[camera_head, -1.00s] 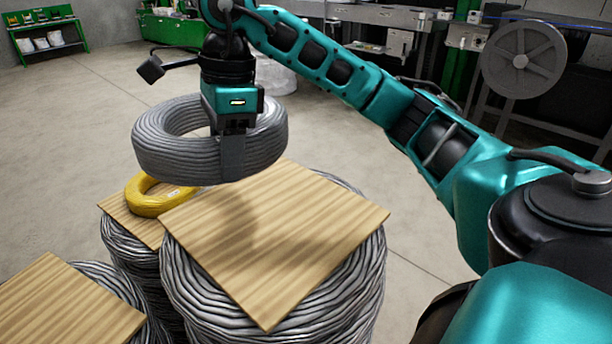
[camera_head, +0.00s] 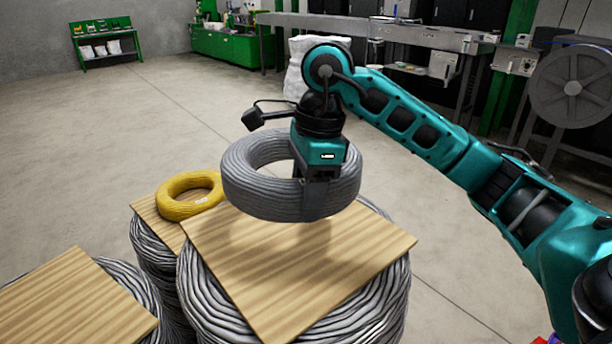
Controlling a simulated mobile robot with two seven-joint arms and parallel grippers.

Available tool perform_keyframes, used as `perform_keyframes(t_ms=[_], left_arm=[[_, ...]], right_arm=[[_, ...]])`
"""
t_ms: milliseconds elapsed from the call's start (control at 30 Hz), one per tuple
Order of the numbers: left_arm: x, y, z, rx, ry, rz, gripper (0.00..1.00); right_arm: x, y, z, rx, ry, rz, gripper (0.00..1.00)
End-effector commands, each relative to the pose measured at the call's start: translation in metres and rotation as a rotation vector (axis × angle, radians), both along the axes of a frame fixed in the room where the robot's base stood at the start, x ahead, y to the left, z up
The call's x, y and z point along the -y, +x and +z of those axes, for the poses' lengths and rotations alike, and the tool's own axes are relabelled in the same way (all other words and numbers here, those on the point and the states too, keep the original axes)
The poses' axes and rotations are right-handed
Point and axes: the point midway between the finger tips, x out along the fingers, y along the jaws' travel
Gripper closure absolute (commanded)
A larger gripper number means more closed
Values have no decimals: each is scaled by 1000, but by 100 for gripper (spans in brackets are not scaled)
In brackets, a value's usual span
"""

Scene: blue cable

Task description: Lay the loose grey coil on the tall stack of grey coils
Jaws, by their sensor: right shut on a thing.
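The loose grey coil (camera_head: 250,190) is a thick wound ring in the middle of the head view. My right gripper (camera_head: 318,196) points down and is shut on the near right side of its ring. The coil is roughly level, over the far part of the square wooden board (camera_head: 310,275). This board lies on the tall stack of grey coils (camera_head: 220,305). A shadow falls on the board below the coil. A gap seems to remain between them, but its height is hard to judge. My left gripper is out of view.
A yellow coil (camera_head: 172,208) lies on another board-topped stack behind left. A third stack with a wooden board (camera_head: 75,305) stands front left. Open concrete floor (camera_head: 150,125) lies behind. A bench (camera_head: 400,35) and a large reel (camera_head: 575,88) stand at the back right.

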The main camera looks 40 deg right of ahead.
Motion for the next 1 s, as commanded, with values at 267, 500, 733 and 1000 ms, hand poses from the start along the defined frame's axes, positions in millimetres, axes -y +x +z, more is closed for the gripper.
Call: perform_keyframes(t_ms=[267, 500, 733, 1000], left_arm=[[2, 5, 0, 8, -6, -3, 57], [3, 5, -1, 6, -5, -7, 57], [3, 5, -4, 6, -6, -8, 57], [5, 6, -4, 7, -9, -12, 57]], right_arm=[[0, 1, -55, 10, 1, 0, 100], [0, 2, -74, 14, 2, -1, 100], [0, 1, -90, 12, 0, -1, 100], [0, 2, -118, 14, 2, 0, 100]])
